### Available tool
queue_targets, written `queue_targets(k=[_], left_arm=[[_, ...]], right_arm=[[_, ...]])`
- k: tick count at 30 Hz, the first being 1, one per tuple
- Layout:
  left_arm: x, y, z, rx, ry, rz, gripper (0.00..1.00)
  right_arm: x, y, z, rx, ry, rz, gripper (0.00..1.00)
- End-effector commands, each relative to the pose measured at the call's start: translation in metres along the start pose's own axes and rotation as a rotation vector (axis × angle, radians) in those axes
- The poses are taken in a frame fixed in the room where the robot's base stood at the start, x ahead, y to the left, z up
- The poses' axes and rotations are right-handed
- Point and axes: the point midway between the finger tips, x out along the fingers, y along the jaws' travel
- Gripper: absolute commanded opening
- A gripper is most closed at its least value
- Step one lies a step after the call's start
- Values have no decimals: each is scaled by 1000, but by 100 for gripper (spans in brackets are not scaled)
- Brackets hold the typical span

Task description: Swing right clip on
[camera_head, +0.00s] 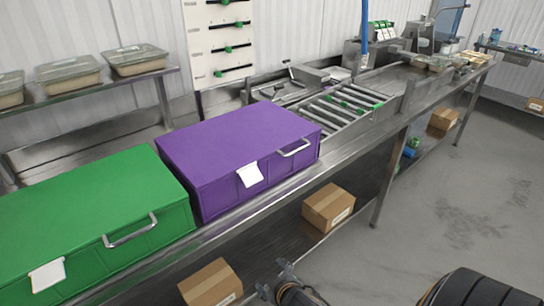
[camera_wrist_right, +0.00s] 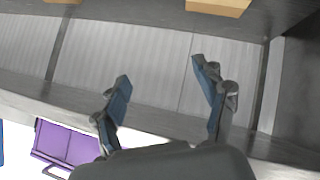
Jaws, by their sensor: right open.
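A purple box (camera_head: 235,140) stands on the steel counter, with a metal handle (camera_head: 295,147) and a white tag (camera_head: 250,175) on its front. A green box (camera_head: 100,215) stands to its left, with a similar handle (camera_head: 130,230) and white tag (camera_head: 47,275). I cannot make out a clip on either box. My right gripper (camera_head: 280,282) is low in front of the counter, apart from both boxes. In the right wrist view its fingers (camera_wrist_right: 162,82) are spread and empty, and part of the purple box (camera_wrist_right: 66,146) shows at lower left. My left gripper is not in view.
The steel counter's front edge (camera_head: 250,205) runs between my right gripper and the boxes. Cardboard boxes (camera_head: 328,207) (camera_head: 211,284) sit on the lower shelf. A roller conveyor (camera_head: 340,108) lies beyond the purple box. Lidded trays (camera_head: 68,72) stand on the back shelf. The floor at right is open.

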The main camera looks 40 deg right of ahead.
Motion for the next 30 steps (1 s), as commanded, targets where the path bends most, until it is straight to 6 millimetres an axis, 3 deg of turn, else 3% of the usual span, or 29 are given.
queue_targets(k=[1,3,8,12,15,18,20,22,25,27,30], left_arm=[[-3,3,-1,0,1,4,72],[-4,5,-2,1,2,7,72],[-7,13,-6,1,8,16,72],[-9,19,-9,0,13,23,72],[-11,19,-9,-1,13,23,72],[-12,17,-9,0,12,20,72],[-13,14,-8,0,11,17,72],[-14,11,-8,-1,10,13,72],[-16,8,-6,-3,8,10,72],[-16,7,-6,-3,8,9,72],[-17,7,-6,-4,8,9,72]], right_arm=[[-9,27,-39,-39,105,61,72],[-22,56,-89,-101,258,140,72],[-73,101,-204,-318,654,299,72],[-146,100,-295,-660,1049,394,72],[-195,72,-329,-1020,1294,404,72],[-216,41,-328,-1433,1418,359,72],[-214,31,-316,-1696,1419,307,72],[-200,34,-297,-1998,1341,234,72],[-175,66,-270,-2360,1103,120,72],[-161,100,-255,-2537,893,53,72],[-152,146,-242,-2681,619,-18,72]])
